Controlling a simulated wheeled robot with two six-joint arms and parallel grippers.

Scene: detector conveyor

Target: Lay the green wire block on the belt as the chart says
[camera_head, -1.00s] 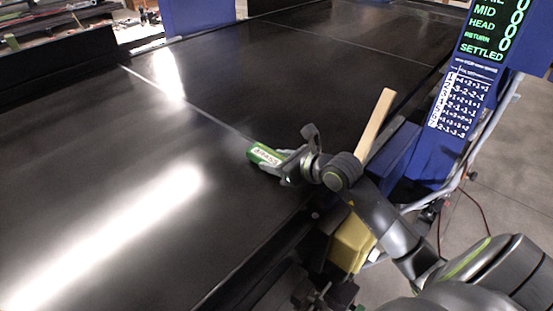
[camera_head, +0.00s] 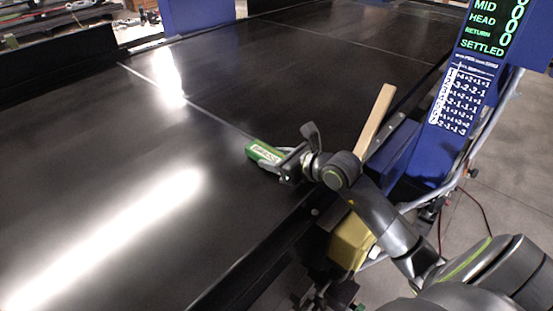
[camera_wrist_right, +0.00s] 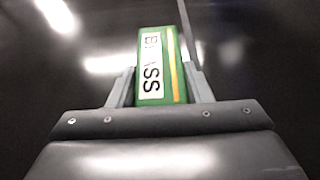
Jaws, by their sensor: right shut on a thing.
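The green block (camera_head: 265,153) with a white label is at the near right part of the black belt (camera_head: 90,150), close to a thin pale line across it. My right gripper (camera_head: 279,161) is shut on it. In the right wrist view the green block (camera_wrist_right: 161,65) sits between the two fingers of my right gripper (camera_wrist_right: 160,88); its label reads "BRASS" in part, with a yellow stripe beside it. Whether the block touches the belt is hard to tell. The chart (camera_head: 460,105) on the blue post shows rows of small numbers, too small to read surely. My left gripper is not in view.
A green-lit display (camera_head: 488,28) above the chart reads MID, HEAD, RETURN and SETTLED. A wooden strip (camera_head: 376,122) stands up beside the belt's right edge, behind my right wrist. A yellow box (camera_head: 351,242) is below that edge. The belt's left and far parts are clear.

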